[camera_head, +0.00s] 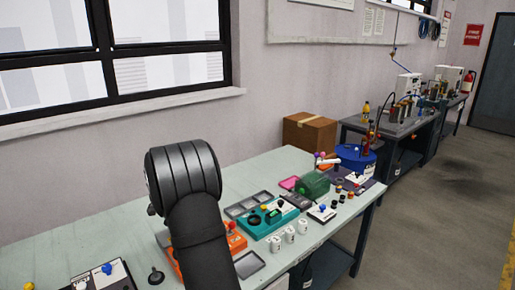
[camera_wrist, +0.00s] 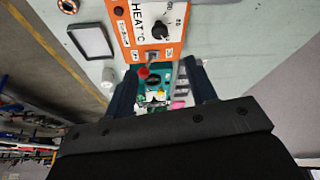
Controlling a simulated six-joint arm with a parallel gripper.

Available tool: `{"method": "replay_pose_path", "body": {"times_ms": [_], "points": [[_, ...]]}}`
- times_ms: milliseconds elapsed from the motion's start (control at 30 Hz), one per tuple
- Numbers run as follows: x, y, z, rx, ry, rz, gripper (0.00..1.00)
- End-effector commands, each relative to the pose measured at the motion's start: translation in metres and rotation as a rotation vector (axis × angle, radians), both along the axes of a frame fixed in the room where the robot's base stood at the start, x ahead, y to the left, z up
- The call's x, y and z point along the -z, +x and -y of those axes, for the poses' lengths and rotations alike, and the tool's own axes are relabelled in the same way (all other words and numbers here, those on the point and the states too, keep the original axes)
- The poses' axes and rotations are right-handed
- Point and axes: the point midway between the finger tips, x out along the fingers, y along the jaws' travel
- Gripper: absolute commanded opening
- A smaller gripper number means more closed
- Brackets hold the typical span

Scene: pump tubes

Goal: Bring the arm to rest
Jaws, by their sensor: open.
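My arm rises from the bottom of the head view, with a black rounded joint in front of the bench (camera_head: 95,222). My gripper (camera_wrist: 160,70) shows in the wrist view as two dark fingers standing apart with nothing held between them. It points over an orange control box (camera_wrist: 150,30) with a "HEAT °C" dial and a red-tipped switch. In the head view this orange box (camera_head: 236,240) is partly hidden behind my arm, and the gripper itself cannot be made out there.
A teal device (camera_head: 268,222), a green pump-like body (camera_head: 313,185) and several white cups (camera_head: 289,234) stand right of my arm. A white-topped box (camera_head: 105,278) is at lower left. A cardboard box (camera_head: 309,134) stands behind. The bench's left part is mostly bare.

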Motion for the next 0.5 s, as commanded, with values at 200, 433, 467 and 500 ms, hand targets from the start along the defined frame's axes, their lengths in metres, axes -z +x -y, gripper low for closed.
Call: {"method": "replay_pose_path", "body": {"times_ms": [200, 433, 467, 500], "points": [[0.043, 0.015, 0.01, 0.002, -0.002, -0.004, 0.51], [0.086, 0.03, 0.019, 0.002, -0.002, -0.004, 0.51], [0.091, 0.032, 0.02, 0.001, -0.002, -0.002, 0.51], [0.097, 0.034, 0.022, 0.001, -0.002, -0.002, 0.51]]}}
